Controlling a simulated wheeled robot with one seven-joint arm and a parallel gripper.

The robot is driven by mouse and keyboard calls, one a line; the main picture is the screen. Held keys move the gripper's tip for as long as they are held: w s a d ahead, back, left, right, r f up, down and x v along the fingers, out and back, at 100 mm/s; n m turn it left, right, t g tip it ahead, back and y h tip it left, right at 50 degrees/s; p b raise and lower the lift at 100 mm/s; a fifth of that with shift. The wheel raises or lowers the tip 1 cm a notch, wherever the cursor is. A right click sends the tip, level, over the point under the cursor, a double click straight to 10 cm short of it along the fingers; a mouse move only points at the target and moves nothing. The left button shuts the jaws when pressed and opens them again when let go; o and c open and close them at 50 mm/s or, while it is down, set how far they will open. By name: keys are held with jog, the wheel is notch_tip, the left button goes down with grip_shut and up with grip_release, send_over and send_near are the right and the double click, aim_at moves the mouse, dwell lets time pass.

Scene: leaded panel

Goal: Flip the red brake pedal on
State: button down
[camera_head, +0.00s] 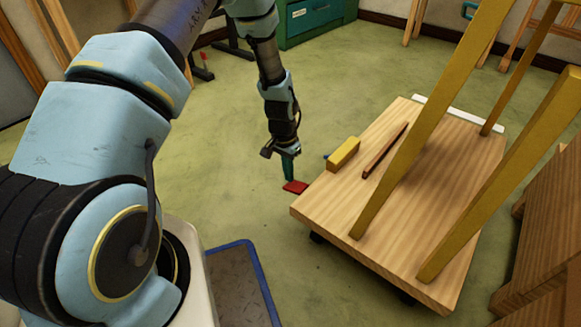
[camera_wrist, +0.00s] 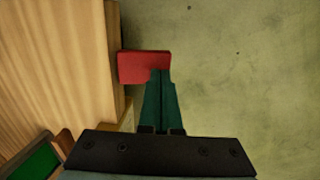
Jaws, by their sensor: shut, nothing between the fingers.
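The red brake pedal (camera_head: 295,187) sticks out from the near left side of a wooden platform, low beside its edge. It also shows in the wrist view (camera_wrist: 144,67) as a flat red plate against the wooden side. My gripper (camera_head: 288,178) points down with its teal fingers shut and empty. In the wrist view the fingertips (camera_wrist: 161,73) overlap the right part of the pedal; I cannot tell whether they touch it. The pedal's mount under the platform is hidden.
The wooden platform (camera_head: 448,160) stands on dark casters. It carries a yellow block (camera_head: 343,154), a brown stick (camera_head: 385,150) and tall yellow uprights (camera_head: 430,130). A blue-edged dark mat (camera_head: 240,295) lies in front. Green floor left of the pedal is clear.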

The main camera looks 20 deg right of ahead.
jog(key=shift+w+a+f+g+h+p, duration=0.2)
jog(key=shift+f+g+h+p, duration=0.25)
jog(key=shift+g, duration=0.25)
jog(key=shift+f, duration=0.3)
jog(key=shift+f, duration=0.2)
jog(key=shift+w+r+p, duration=0.15)
jog(key=shift+r+p, duration=0.35)
jog(key=shift+p, duration=0.15)
jog(key=w+p+v, duration=0.1)
jog(key=p+v, duration=0.4)
jog(key=v, duration=0.8)
jog(key=shift+a, duration=0.2)
